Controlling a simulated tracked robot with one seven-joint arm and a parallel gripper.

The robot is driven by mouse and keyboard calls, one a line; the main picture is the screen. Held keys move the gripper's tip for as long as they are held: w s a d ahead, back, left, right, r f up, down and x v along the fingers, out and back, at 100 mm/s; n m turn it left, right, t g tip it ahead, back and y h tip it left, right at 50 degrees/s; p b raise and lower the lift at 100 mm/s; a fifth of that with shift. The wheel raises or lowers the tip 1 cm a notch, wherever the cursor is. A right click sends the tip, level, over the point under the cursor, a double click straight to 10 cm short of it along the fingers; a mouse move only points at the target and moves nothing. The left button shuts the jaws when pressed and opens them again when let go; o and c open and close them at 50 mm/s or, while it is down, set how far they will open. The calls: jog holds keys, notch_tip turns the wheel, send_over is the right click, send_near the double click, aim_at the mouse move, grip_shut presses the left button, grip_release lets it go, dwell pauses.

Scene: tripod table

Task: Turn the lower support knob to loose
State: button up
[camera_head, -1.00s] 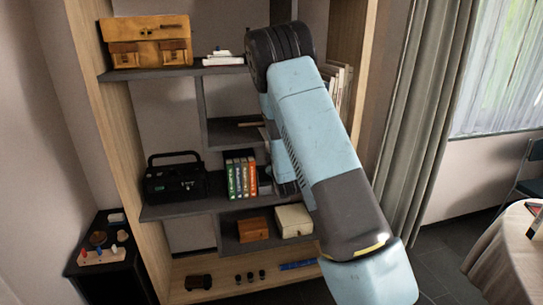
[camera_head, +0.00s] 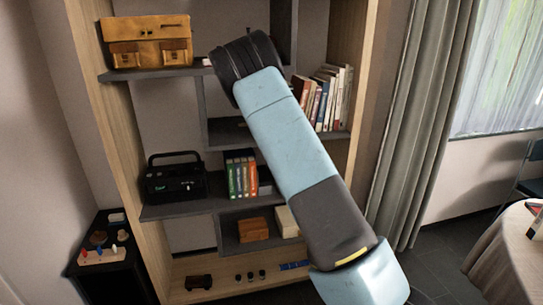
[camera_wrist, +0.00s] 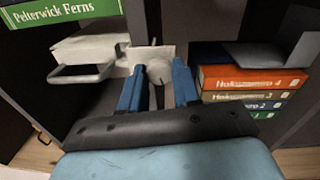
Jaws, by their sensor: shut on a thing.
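My gripper (camera_wrist: 158,92) shows in the wrist view as two blue fingers, one on each side of a small pale grey rounded thing (camera_wrist: 159,70). The fingers are closed on it. It may be the lower support knob, but its shape is too small and partly hidden to be sure. No tripod can be clearly made out in either view. In the head view my arm hides my gripper and whatever it holds, in front of the shelf unit.
The head view shows a shelf unit (camera_head: 180,210) with a black radio (camera_head: 175,184) and a tan satchel (camera_head: 146,42).

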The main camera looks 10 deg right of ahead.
jog(key=shift+s+f+n, duration=0.15)
jog(key=shift+f+n, duration=0.15)
jog(key=shift+n, duration=0.3)
jog(key=o, duration=1)
jog(key=shift+o, duration=0.3)
jog(key=shift+r, duration=0.15)
jog(key=s, duration=1.3)
jog(key=shift+s+f, duration=0.3)
jog(key=shift+f, duration=0.1)
jog(key=shift+d, duration=0.15)
